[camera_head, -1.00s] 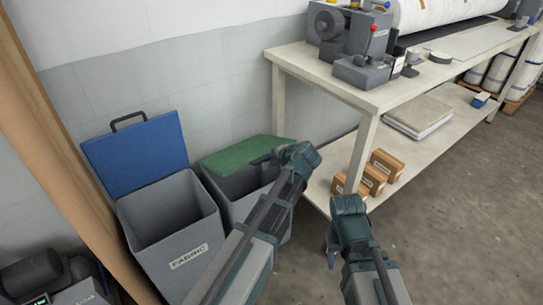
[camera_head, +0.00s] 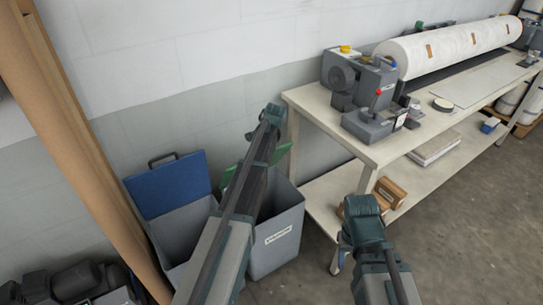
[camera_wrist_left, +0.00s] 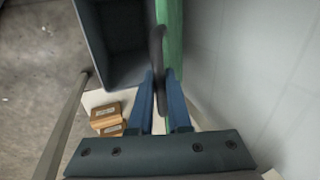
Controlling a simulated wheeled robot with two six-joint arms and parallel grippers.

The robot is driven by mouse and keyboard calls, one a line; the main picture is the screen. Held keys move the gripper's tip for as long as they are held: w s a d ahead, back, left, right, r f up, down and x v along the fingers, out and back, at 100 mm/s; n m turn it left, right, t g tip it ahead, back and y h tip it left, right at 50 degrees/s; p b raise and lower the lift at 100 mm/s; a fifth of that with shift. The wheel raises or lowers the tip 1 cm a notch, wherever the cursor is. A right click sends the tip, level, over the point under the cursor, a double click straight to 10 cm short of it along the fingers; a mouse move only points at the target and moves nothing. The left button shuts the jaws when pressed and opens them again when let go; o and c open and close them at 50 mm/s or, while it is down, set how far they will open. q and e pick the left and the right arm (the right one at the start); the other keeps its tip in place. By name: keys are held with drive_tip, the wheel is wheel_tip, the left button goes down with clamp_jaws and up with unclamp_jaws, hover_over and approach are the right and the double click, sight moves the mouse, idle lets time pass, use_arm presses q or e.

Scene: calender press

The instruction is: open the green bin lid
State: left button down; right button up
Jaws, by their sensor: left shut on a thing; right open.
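The green lid (camera_head: 278,155) stands steeply raised at the back of its grey bin (camera_head: 279,240), partly hidden behind my left arm. In the left wrist view the lid (camera_wrist_left: 174,45) is seen nearly edge-on, with the open bin (camera_wrist_left: 118,50) to its left. My left gripper (camera_wrist_left: 159,85) is shut on the dark lid handle (camera_wrist_left: 156,42), which passes between its blue fingers. In the head view my arm reaches up past the bin, and the fingertips are hard to make out. My right gripper (camera_head: 342,250) is open and empty, in front of the workbench.
A second grey bin (camera_head: 187,232) with an open blue lid (camera_head: 168,184) stands to the left. The workbench (camera_head: 330,120) stands on the right, with cardboard boxes (camera_head: 390,192) on its lower shelf. A brown post (camera_head: 85,150) rises at far left. The wall is close behind the bins.

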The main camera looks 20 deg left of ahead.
use_arm(q)
drive_tip(key=w+a+r+g+h+p, duration=0.1)
drive_tip(key=w+a+r+p, duration=0.2)
drive_tip(key=w+a, duration=0.5)
drive_tip(key=shift+w+a+r+h+p, duration=0.15)
drive_tip(key=shift+a+r+h+p, duration=0.3)
drive_tip(key=shift+a, duration=0.95)
use_arm(e)
drive_tip(key=shift+r, duration=2.5)
use_arm(q)
drive_tip(key=c, duration=0.9)
unclamp_jaws()
drive_tip(key=shift+o, duration=0.2)
drive_tip(key=shift+r, duration=0.15)
wheel_tip(320, 180, up, 14)
drive_tip(key=s+d+p, duration=0.1)
drive_tip(key=p, duration=1.2)
drive_tip(key=shift+d+f, duration=0.25)
drive_tip(key=shift+d, duration=0.05)
use_arm(e)
wheel_tip(320, 180, up, 14)
drive_tip(key=shift+f, duration=0.15)
